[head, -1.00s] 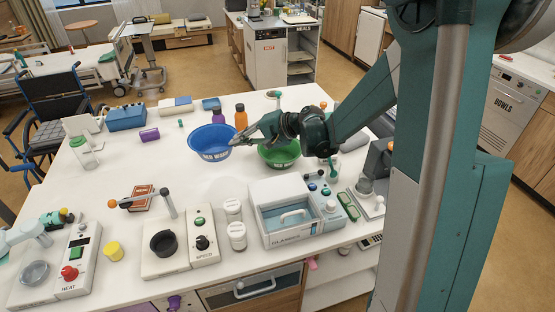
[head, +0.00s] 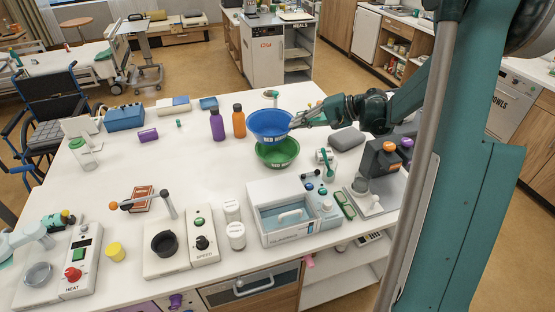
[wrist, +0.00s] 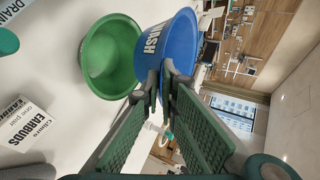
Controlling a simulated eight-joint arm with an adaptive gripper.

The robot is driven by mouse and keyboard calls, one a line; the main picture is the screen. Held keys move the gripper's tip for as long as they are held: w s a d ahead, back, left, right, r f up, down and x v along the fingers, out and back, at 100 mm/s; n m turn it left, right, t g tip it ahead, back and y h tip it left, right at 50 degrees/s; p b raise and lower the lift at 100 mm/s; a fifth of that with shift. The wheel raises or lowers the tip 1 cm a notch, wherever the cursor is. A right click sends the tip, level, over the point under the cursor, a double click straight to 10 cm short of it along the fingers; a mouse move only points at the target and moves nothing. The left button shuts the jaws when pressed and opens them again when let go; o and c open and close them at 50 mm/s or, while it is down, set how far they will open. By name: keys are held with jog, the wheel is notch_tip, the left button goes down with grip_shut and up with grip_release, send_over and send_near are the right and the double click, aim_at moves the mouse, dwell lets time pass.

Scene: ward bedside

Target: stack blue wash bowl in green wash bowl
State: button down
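The blue wash bowl (head: 268,124) is held up in the air, roughly upright, above the green wash bowl (head: 277,153), which stands on the white table. My gripper (head: 296,122) is at the right side of the blue bowl. In the wrist view the gripper's fingertips (wrist: 158,88) are closed on the blue bowl's rim (wrist: 180,48). The green bowl (wrist: 110,55) looks empty in the wrist view, next to the blue one. In the head view the blue bowl hides the green bowl's far rim; the gap between them looks small.
A purple bottle (head: 217,125) and an orange bottle (head: 239,120) stand left of the bowls. A jar with a green utensil (head: 328,168) and a grey rounded object (head: 347,138) are to the right. The table's left middle is clear.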

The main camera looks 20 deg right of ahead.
jog(key=d, duration=0.2)
jog(key=shift+s+d+r, duration=0.25)
jog(key=shift+s+d, duration=0.05)
jog(key=shift+d, duration=0.1)
notch_tip(320, 180, down, 6)
jog(key=shift+f+b, duration=0.15)
jog(key=shift+b, duration=0.2)
dwell(0.4)
jog(key=shift+f, duration=1.9)
